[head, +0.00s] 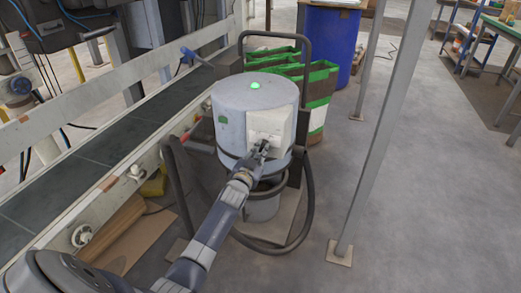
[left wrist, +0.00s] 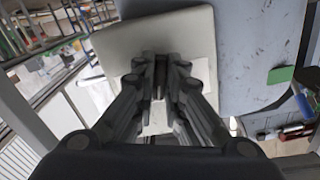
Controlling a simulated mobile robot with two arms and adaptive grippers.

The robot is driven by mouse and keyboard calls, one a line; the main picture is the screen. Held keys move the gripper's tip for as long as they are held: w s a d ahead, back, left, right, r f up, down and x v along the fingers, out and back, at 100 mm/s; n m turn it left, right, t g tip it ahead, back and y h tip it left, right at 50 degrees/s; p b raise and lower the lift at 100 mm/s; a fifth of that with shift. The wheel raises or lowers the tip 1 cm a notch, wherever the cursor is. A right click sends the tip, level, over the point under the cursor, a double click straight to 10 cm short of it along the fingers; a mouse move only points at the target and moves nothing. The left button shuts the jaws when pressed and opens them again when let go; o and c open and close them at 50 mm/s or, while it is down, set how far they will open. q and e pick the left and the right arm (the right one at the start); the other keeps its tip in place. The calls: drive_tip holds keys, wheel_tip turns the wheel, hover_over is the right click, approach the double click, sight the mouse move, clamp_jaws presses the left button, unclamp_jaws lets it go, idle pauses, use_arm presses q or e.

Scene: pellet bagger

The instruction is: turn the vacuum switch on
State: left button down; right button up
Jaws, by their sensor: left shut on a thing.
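The industrial vacuum (head: 232,115) is a grey-blue drum on a wheeled frame, with a bright green lamp (head: 255,86) on its lid. A cream switch panel (head: 270,122) is on its front, and it fills the upper middle of the left wrist view (left wrist: 135,45). My left gripper (head: 264,146) is at the lower part of this panel. In the left wrist view its fingers (left wrist: 160,82) are close together around a small dark part, seemingly the switch, which they mostly hide. The switch's position cannot be read. My right gripper is not in view.
A conveyor (head: 90,160) with a pale side rail runs along the left. A black hose (head: 308,205) loops beside the vacuum. Green-and-white bags (head: 318,85) and a blue barrel (head: 330,40) stand behind. A grey post (head: 380,130) rises at right, with open floor around it.

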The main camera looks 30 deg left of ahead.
use_arm(q)
drive_tip(key=shift+m, duration=1.1)
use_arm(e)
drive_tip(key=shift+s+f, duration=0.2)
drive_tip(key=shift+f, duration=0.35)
use_arm(q)
drive_tip(key=shift+m, duration=0.3)
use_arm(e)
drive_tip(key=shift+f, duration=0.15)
use_arm(q)
drive_tip(key=c, duration=1.7)
unclamp_jaws()
drive_tip(key=shift+o, duration=0.2)
drive_tip(key=shift+s, duration=0.15)
drive_tip(key=v, duration=1.1)
drive_tip(key=shift+s, duration=0.35)
